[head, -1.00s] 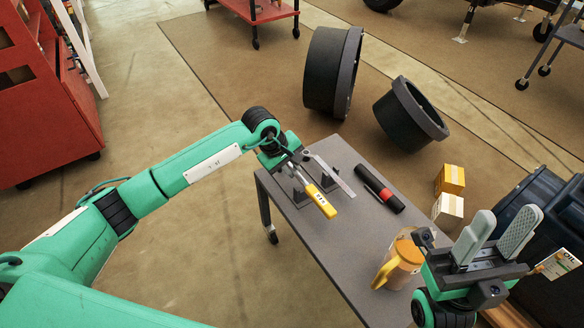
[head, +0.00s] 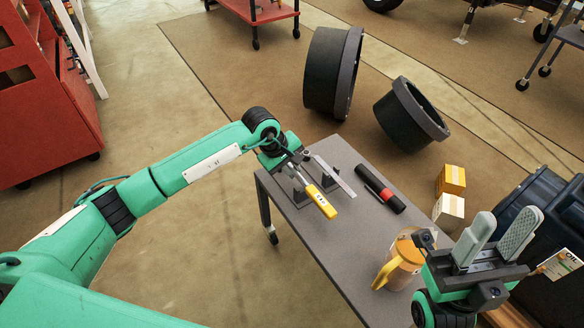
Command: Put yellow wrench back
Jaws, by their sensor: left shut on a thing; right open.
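The yellow wrench (head: 322,202), with a yellow handle, is at the far left end of the grey table (head: 347,249) in the head view. It lies over a small dark stand on the tabletop. My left gripper (head: 298,172) is shut on its metal end, which the gripper partly hides. I cannot tell whether the wrench rests fully on the stand. My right gripper (head: 496,240) is open and empty at the right, with its grey fingers pointing up, beside the table's right end.
Beside the wrench lies a grey metal tool (head: 334,176).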

